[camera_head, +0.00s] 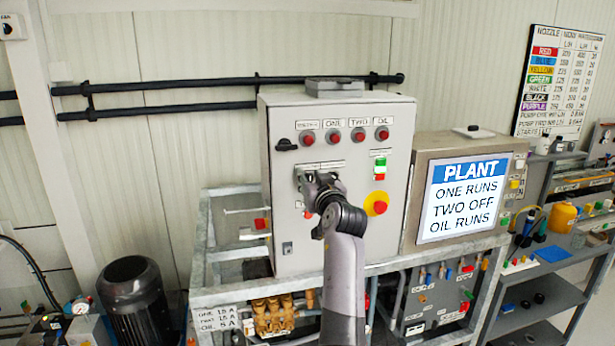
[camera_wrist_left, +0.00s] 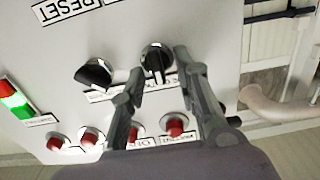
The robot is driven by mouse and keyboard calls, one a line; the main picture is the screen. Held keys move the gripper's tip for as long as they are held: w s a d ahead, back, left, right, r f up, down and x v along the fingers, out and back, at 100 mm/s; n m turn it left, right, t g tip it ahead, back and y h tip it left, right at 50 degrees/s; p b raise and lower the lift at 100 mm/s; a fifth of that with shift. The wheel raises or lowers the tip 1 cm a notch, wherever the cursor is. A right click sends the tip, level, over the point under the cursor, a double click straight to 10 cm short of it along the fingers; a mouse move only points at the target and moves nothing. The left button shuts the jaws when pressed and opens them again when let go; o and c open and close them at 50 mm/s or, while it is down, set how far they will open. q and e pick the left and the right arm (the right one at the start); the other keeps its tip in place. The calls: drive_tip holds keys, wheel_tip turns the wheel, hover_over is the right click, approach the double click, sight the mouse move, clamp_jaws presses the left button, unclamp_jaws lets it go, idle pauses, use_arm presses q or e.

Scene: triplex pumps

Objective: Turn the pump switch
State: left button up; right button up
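The grey control cabinet (camera_head: 340,225) stands in the middle of the head view. In the left wrist view, turned upside down, two black rotary switches show on its face: one switch (camera_wrist_left: 157,58) between my fingertips and another (camera_wrist_left: 95,76) beside it. Their labels are partly hidden, so I cannot tell which is the pump switch. My left gripper (camera_head: 312,182) is at the cabinet front and covers the switches in the head view. Its fingers (camera_wrist_left: 160,68) are apart, one on each side of the switch; contact is not clear. My right gripper is not in view.
Red lamps (camera_head: 333,137) and a black handle (camera_head: 286,145) sit above the gripper. A red-and-yellow stop button (camera_head: 376,204) and a green-red button (camera_head: 380,168) are close to its right. A plant sign (camera_head: 464,197) reads one runs, two off, oil runs.

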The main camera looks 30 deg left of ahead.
use_arm(q)
drive_tip(key=shift+s+d+r, duration=0.1)
drive_tip(key=shift+d+r, duration=0.05)
drive_tip(key=shift+d, duration=0.1)
drive_tip(key=shift+c, duration=0.7)
drive_tip(key=shift+a, duration=0.1)
drive_tip(key=shift+c, duration=1.2)
clamp_jaws()
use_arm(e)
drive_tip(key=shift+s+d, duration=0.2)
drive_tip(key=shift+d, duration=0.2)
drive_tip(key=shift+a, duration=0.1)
